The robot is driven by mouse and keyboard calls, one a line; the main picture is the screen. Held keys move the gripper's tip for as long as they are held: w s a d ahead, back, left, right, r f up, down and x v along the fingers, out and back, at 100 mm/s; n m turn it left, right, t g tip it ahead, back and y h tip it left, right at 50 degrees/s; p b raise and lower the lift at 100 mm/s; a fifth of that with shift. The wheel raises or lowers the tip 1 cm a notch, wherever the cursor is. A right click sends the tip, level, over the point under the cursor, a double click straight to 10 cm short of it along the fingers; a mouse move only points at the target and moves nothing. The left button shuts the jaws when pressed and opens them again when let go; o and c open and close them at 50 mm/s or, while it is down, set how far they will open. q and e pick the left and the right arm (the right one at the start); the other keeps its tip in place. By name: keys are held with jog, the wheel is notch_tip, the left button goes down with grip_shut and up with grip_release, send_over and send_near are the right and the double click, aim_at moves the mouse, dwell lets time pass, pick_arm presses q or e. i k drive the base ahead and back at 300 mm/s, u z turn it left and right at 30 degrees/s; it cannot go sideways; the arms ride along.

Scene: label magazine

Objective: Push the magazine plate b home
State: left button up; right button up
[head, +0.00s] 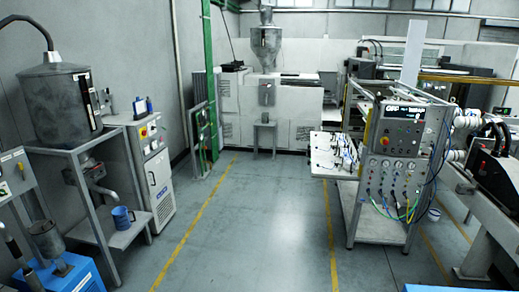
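No part in the head view can be told for sure as the magazine plate b. A tall white upright panel (413,52) rises behind the grey control cabinet (392,150) on the right. White flat surfaces (322,160) with small dark parts on them stick out at the left of that cabinet. At this distance I cannot tell whether either belongs to the label magazine. Neither of my grippers shows in the head view.
The grey floor (265,225) between two yellow lines is clear. On the left stand a metal rack (92,190) with a hopper (62,100) and a white cabinet (152,165). A small stool (265,128) and white machine (300,105) are at the back.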

aim_at(323, 156)
jog(key=u, duration=0.2)
jog(key=i, duration=2)
jog(key=z, duration=0.25)
jog(key=i, duration=2)
jog(key=z, duration=0.45)
